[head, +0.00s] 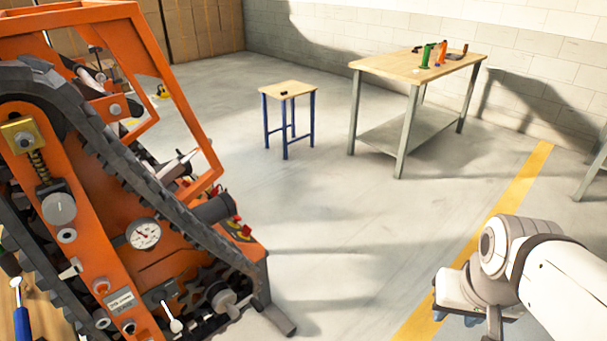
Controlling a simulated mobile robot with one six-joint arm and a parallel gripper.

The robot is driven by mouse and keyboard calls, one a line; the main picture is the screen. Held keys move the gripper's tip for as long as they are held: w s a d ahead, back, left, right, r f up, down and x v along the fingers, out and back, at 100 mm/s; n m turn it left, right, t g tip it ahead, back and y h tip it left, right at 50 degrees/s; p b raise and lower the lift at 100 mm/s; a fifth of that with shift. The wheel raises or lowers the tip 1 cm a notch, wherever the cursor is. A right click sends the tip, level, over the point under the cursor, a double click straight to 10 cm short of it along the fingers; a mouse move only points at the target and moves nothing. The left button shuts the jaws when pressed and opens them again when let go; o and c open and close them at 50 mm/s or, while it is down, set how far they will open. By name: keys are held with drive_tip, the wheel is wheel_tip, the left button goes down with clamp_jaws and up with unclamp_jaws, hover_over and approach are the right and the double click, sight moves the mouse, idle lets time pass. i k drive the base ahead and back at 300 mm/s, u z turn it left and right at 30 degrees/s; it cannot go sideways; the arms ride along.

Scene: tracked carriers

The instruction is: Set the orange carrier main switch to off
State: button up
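The orange tracked carrier (122,205) fills the left side of the head view, with its black track (150,195) running down toward the lower middle. A red and yellow control (238,229) sits on its lower right part. A lever with a pale round knob (173,322) sticks out near the bottom, by a label plate. I cannot tell which of these is the main switch, or its setting. My gripper (468,312) is at the lower right, well apart from the carrier. Its fingers are mostly hidden by my wrist and the frame edge.
A small stool (288,88) with blue legs stands mid-floor, a small dark item on it. A wooden-topped table (390,65) behind holds a green and an orange object. The floor between the carrier and my arm is clear. A yellow line (510,200) crosses the floor.

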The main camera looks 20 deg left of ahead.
sight(245, 230)
drive_tip(key=u, duration=0.1)
drive_tip(key=i, duration=1.1)
drive_tip(key=u, duration=0.75)
drive_tip(key=i, duration=0.65)
drive_tip(key=u, duration=0.4)
drive_tip(key=k, duration=0.9)
drive_tip(key=u, duration=0.2)
drive_tip(key=i, duration=0.9)
drive_tip(key=z, duration=0.05)
